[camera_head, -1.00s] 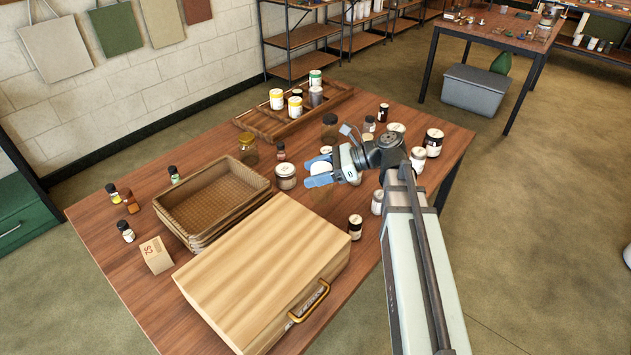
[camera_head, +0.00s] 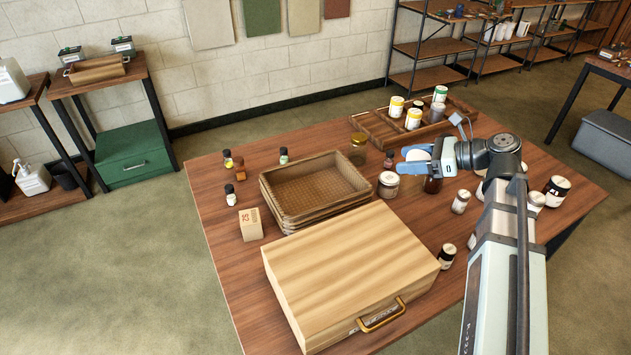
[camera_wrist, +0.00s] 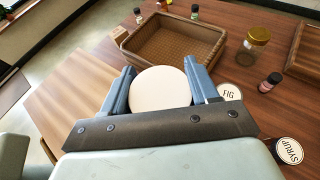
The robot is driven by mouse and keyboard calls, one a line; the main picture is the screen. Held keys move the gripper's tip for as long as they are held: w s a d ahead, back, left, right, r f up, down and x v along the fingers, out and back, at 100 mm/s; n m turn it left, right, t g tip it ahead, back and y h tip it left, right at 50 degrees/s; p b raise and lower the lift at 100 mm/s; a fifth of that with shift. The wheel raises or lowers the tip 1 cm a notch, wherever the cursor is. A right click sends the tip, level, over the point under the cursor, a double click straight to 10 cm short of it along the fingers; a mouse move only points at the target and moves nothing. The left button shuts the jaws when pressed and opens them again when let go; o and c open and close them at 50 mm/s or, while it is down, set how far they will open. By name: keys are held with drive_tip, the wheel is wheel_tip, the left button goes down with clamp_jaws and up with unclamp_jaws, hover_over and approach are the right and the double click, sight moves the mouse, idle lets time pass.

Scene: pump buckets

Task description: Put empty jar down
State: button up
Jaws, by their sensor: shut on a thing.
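My gripper (camera_head: 408,160) has blue fingers and is shut on a jar with a white round top (camera_wrist: 160,88), seen from above in the wrist view. In the head view the white top (camera_head: 417,155) shows between the fingers, over the right part of the table. Dark amber glass (camera_head: 432,185) shows just below the gripper; I cannot tell whether it belongs to the held jar. The jar's base is hidden, so contact with the table cannot be told. A FIG jar (camera_head: 388,185) stands just left of the gripper.
A wicker basket (camera_head: 290,215) and wooden case (camera_head: 345,270) fill the table's left and front. Several jars crowd the right side, including a black-labelled one (camera_head: 556,190). A wooden rack (camera_head: 375,127) with jars stands at the back. A gold-lidded jar (camera_head: 358,150) stands before it.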

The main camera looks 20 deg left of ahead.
drive_tip(key=a, duration=2.7)
drive_tip(key=shift+m+t, duration=0.3)
drive_tip(key=shift+m, duration=0.1)
drive_tip(key=shift+w+d+f, duration=0.1)
drive_tip(key=shift+w+f, duration=0.05)
drive_tip(key=shift+f, duration=2.35)
drive_tip(key=shift+w+d+f, duration=0.1)
drive_tip(key=shift+f, duration=2.35)
drive_tip(key=shift+w+d+f, duration=0.1)
drive_tip(key=shift+w+f, duration=0.05)
drive_tip(key=shift+f, duration=2.35)
drive_tip(key=shift+f, duration=0.15)
drive_tip(key=o, duration=1.5)
drive_tip(key=shift+o, duration=0.2)
